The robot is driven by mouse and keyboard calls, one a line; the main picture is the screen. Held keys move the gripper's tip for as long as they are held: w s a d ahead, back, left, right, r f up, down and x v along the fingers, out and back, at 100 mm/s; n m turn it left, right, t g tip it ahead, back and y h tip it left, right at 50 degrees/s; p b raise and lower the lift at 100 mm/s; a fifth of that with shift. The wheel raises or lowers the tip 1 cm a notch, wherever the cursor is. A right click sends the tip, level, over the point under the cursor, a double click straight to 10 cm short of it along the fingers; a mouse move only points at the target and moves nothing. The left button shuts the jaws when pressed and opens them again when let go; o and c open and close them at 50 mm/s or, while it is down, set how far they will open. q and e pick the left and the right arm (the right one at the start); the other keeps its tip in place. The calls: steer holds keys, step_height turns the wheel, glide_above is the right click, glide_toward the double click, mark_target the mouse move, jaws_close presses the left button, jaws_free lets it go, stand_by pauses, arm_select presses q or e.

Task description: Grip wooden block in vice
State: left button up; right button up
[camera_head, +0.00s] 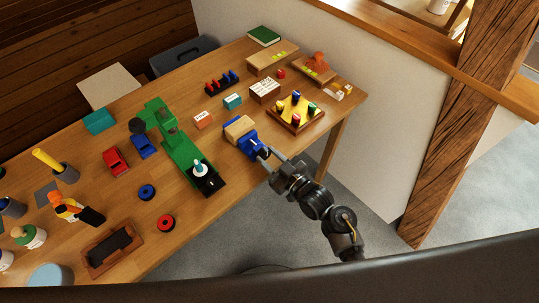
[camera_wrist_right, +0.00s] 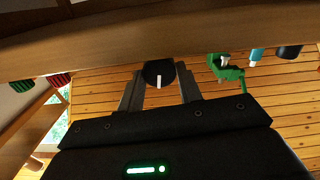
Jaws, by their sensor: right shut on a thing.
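The wooden block (camera_head: 238,127) is pale and sits at the blue vice (camera_head: 251,145), near the front edge of the table. Whether the jaws press on both of its sides is too small to tell. My right gripper (camera_head: 267,155) reaches the vice from its front right side. In the right wrist view, my right gripper (camera_wrist_right: 159,92) is shut on a dark round knob (camera_wrist_right: 158,70) with a white line, at the vice's near end. The block is not clear in that view. My left gripper is not in view.
A green machine (camera_head: 183,155) stands left of the vice. A blue ring (camera_head: 147,192) and a red ring (camera_head: 166,223) lie at the front left.

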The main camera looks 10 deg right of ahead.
steer(key=m+p, duration=0.2)
steer(key=m, duration=0.1)
steer(key=shift+r, duration=0.15)
steer(key=shift+m+p, duration=0.6)
steer(key=shift+m, duration=0.4)
steer(key=o, duration=1)
steer(key=shift+s+d+f, duration=0.25)
steer(key=shift+s+d, duration=0.1)
steer(key=b+v, duration=0.1)
steer(key=v, duration=0.9)
steer(key=shift+b, duration=0.3)
steer(key=shift+r, duration=0.1)
